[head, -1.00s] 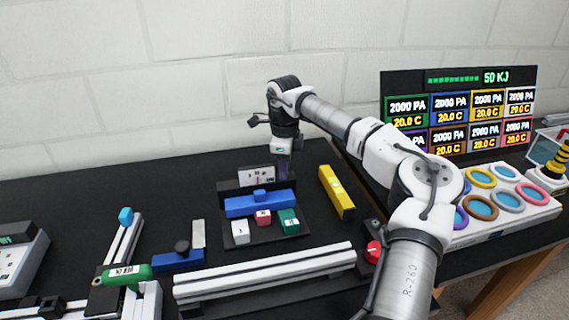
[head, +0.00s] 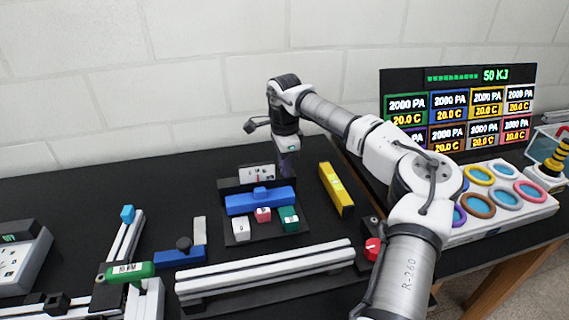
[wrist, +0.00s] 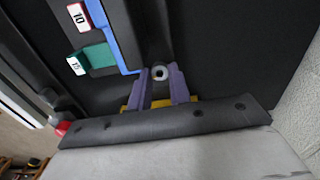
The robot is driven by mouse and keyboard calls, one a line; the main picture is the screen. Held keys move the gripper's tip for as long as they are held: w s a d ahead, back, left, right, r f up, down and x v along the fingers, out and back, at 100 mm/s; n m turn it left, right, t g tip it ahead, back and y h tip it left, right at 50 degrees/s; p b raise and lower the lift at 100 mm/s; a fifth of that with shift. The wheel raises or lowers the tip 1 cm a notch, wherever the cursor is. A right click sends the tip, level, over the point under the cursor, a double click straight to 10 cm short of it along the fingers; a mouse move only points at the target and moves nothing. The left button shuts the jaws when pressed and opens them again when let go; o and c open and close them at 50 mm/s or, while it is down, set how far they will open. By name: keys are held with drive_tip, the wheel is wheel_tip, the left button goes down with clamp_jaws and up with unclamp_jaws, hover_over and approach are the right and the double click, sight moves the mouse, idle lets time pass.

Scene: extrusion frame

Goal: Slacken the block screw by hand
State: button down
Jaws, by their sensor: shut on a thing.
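My gripper (head: 286,166) points down at the back right corner of a dark rack (head: 290,238). In the wrist view its two purple fingers (wrist: 161,88) are shut on a dark round piece (wrist: 159,73) with a pale centre, like a screw head or knob seen end-on. The head view hides this piece behind the rack and hand. A blue bar (head: 258,202) lies across the rack close to the fingers. Another dark knob (head: 184,243) stands on a small blue block (head: 180,257) to the left, apart from my gripper. I cannot tell whether either one is the block screw.
White, pink and green cubes (head: 289,218) sit at the rack's front. A yellow bar (head: 336,190) lies to its right. A pale extrusion (head: 265,272) lies in front, with a red knob (head: 373,248) at its right. The wall is behind.

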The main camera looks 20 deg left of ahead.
drive_tip(key=c, duration=1.3)
unclamp_jaws()
wheel_tip(320, 180, up, 14)
drive_tip(key=b, duration=0.2)
drive_tip(key=shift+f+b, duration=0.1)
drive_tip(key=shift+b, duration=0.25)
